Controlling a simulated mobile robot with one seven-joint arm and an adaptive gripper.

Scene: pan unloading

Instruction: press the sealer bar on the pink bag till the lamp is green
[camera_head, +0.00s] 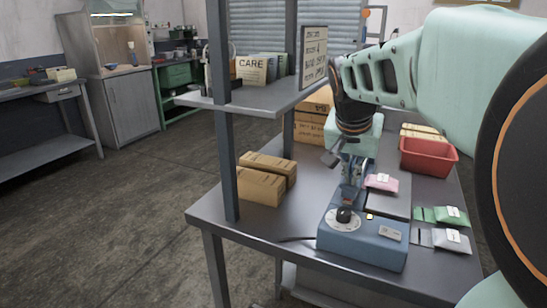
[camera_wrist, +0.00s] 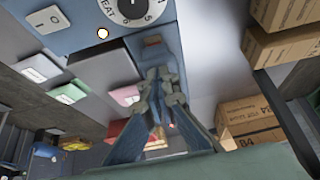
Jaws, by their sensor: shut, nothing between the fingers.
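The blue sealer (camera_head: 360,245) stands near the table's front edge, with a black dial on top. Its small lamp (camera_head: 369,216) glows amber; in the wrist view the lamp (camera_wrist: 102,33) looks pale with an orange rim, not green. The pink bag (camera_head: 381,182) lies at the sealer's grey plate, right of my gripper; it also shows in the wrist view (camera_wrist: 123,95). My gripper (camera_head: 349,198) points down over the sealer's left side, shut and empty. In the wrist view its fingers (camera_wrist: 160,75) cover part of the sealer. Whether they touch the bar is unclear.
Green (camera_head: 450,216) and white (camera_head: 452,241) bags lie right of the sealer. A red bin (camera_head: 428,156) stands behind. Cardboard boxes (camera_head: 262,180) sit at the left. A post (camera_head: 221,110) and shelf (camera_head: 262,96) rise left of my arm.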

